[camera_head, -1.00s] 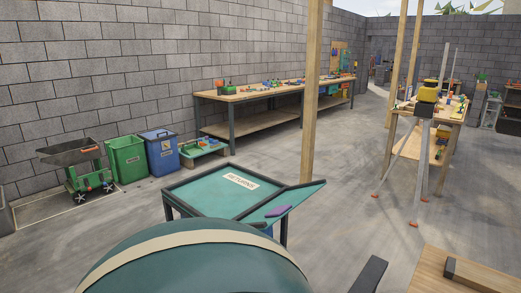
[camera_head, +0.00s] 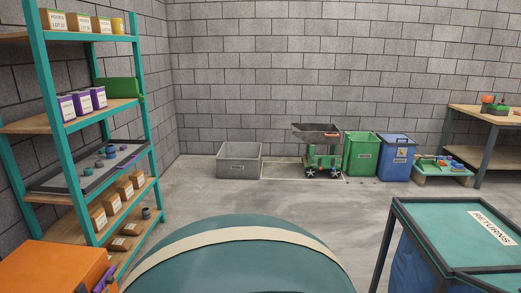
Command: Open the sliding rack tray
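A teal-framed rack (camera_head: 50,105) with wooden shelves stands at the left against the block wall. A shallow dark tray (camera_head: 75,182) with a purple strip along its front right edge sits at a middle level of the rack. Several small round teal and dark parts lie in it. I cannot tell how far the tray is slid in or out. Neither of my grippers is in view; only my own rounded teal body shows at the bottom centre.
An orange box (camera_head: 52,268) stands at the lower left before the rack. The returns table (camera_head: 478,236) is at the lower right. A grey bin (camera_head: 238,168), green cart (camera_head: 322,160), green bin (camera_head: 361,155) and blue bin (camera_head: 396,160) line the back wall. The floor (camera_head: 205,200) between is clear.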

